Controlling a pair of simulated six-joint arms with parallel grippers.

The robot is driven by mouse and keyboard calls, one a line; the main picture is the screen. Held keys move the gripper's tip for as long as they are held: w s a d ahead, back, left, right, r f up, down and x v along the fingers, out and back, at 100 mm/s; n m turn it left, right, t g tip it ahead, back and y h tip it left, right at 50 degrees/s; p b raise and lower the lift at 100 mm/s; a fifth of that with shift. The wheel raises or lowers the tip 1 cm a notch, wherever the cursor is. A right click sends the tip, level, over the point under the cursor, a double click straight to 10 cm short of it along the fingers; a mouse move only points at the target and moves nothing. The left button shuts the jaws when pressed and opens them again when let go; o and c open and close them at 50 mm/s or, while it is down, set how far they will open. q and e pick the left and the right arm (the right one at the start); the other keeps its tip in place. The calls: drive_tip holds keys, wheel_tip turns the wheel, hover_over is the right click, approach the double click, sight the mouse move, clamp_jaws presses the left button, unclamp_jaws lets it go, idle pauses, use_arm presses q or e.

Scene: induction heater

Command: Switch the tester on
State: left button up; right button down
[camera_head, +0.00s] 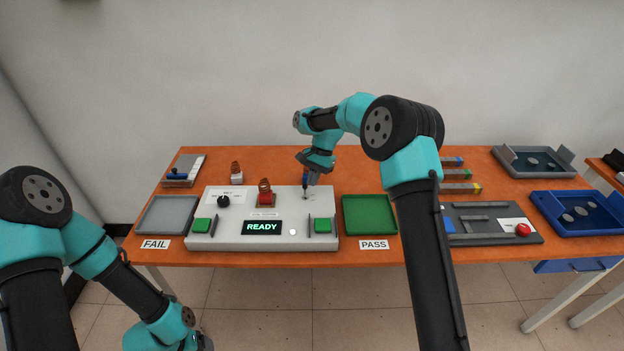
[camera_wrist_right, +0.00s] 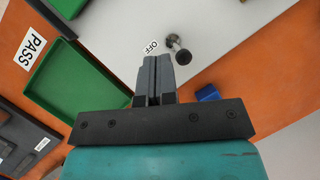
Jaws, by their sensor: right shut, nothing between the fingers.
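The tester (camera_head: 290,242) is a pale grey box on the orange table. Its lit display (camera_head: 262,227) reads READY in green. In the right wrist view a small dark metal toggle switch (camera_wrist_right: 179,50) stands on the tester's top, with an OFF label (camera_wrist_right: 152,46) beside it. My right gripper (camera_head: 306,190) is over the tester's back right part. In the wrist view its fingers (camera_wrist_right: 152,60) are shut and empty, close beside the switch. Whether they touch it I cannot tell. My left arm is at the lower left; its gripper is out of view.
The tester top also carries a black knob (camera_head: 223,201), a copper coil (camera_head: 265,191) and green pads (camera_head: 322,226). A grey FAIL tray (camera_head: 140,229) stands left and a green PASS tray (camera_head: 344,231) right. A panel with a red button (camera_head: 523,230) lies farther right.

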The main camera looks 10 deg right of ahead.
drive_tip(key=shift+s+d+r, duration=0.25)
drive_tip(key=shift+s+d, duration=0.1)
drive_tip(key=shift+s, duration=0.2)
drive_tip(key=shift+s+d+r, duration=0.25)
drive_tip(key=shift+s+d, duration=0.1)
drive_tip(key=shift+s, duration=0.15)
drive_tip(key=shift+s+d+r, duration=0.2)
drive_tip(key=shift+d+r, duration=0.05)
drive_tip(key=w+v, duration=0.1)
drive_tip(key=v, duration=0.8)
drive_tip(key=shift+d, duration=0.15)
drive_tip(key=shift+r, duration=0.1)
